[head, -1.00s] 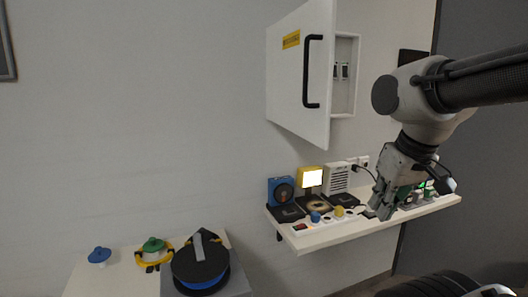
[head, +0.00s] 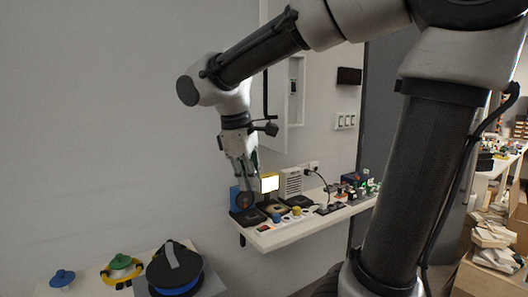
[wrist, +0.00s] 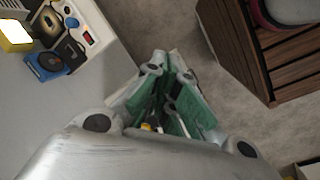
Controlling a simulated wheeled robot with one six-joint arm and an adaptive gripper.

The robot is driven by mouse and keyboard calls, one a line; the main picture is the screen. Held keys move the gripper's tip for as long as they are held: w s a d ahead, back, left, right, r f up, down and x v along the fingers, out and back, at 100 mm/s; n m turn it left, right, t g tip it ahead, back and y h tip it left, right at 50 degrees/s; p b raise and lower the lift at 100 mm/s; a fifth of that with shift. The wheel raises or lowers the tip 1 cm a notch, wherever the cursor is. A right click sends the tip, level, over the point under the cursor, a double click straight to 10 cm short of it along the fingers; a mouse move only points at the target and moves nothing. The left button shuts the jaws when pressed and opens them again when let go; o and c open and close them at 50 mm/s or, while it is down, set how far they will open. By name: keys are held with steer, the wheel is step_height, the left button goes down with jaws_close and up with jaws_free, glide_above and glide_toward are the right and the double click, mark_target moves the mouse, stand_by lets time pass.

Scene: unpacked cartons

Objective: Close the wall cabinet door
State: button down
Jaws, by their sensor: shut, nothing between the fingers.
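The white wall cabinet (head: 297,112) hangs on the wall above a shelf. Its door (head: 277,118) stands open, swung out to the left, and its black bar handle (head: 265,97) shows below my arm. My arm hides the upper part of the door. Part of the cabinet's inside, with small switches, is visible to the right of the door. My gripper (head: 243,183) points down, to the left of and below the door handle, in front of the shelf's left end. Its fingers (wrist: 165,105) are shut with nothing held. The wrist view does not show the cabinet.
The shelf (head: 290,233) below the cabinet carries a blue device (head: 236,196), a lit yellow lamp (head: 270,184) and other small devices. A cable reel (head: 174,272) stands on a low table at lower left. Cartons (head: 495,235) lie at right. The wall at left is bare.

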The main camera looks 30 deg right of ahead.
steer(key=w+a+r+n+g+h, duration=0.1)
steer(key=w+a+r+n+h, duration=0.1)
steer(key=w+r+n+h, duration=0.65)
steer(key=s+d+f+y, duration=0.2)
steer(key=d+f, duration=0.1)
steer(key=d, duration=0.7)
steer(key=shift+d+f, duration=0.3)
steer(key=shift+d, duration=0.1)
steer(key=shift+s+d, duration=0.1)
steer(key=shift+s, duration=0.05)
